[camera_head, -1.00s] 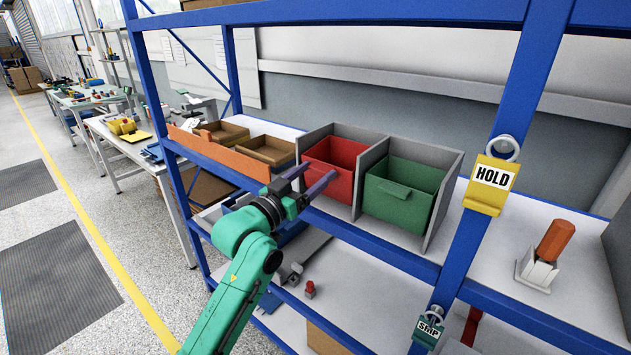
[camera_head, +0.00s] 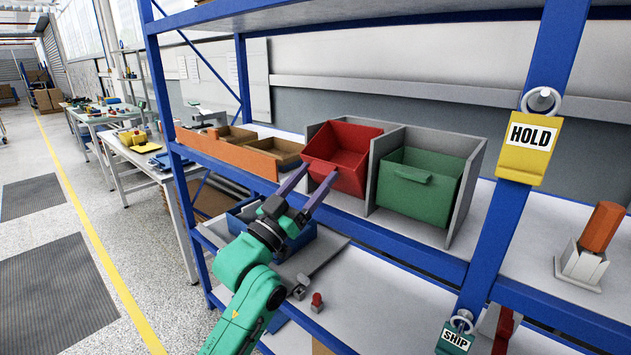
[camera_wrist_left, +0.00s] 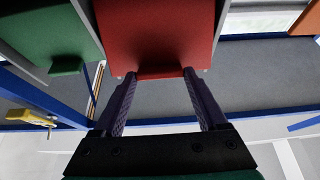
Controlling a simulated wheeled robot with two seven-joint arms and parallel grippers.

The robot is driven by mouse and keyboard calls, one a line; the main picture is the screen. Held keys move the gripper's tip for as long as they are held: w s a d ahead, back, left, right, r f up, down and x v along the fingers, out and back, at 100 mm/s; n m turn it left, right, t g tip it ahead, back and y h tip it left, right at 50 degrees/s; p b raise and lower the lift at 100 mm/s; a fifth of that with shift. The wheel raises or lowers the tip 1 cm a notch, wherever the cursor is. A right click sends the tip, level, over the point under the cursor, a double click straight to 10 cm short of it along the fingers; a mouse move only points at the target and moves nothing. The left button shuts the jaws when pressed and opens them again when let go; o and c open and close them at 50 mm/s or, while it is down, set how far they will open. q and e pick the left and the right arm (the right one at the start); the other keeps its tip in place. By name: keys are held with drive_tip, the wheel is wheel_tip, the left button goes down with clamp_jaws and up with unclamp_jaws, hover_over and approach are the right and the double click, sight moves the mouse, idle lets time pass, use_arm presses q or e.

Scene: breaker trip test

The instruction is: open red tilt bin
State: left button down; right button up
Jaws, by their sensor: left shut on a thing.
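The red tilt bin (camera_head: 345,150) sits in the left bay of the grey two-bay holder on the shelf, tipped forward with its open top showing. My left gripper (camera_head: 318,171) is at its front, one finger on each side of the front lip, and is shut on it. In the left wrist view the red bin (camera_wrist_left: 155,35) fills the top middle, and its lip (camera_wrist_left: 160,72) lies between the fingers of my left gripper (camera_wrist_left: 158,75). My right gripper is not in view.
A green bin (camera_head: 418,184) sits upright in the bay to the right, past a grey divider (camera_head: 380,165). Cardboard trays (camera_head: 277,150) stand left behind an orange board (camera_head: 225,152). A blue post (camera_head: 520,170) with a yellow HOLD tag (camera_head: 528,145) stands right.

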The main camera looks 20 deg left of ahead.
use_arm(q)
drive_tip(key=shift+f, duration=0.5)
unclamp_jaws()
drive_tip(key=shift+r, duration=0.1)
drive_tip(key=b+v, duration=0.4)
drive_tip(key=v, duration=1)
drive_tip(key=shift+s, duration=0.3)
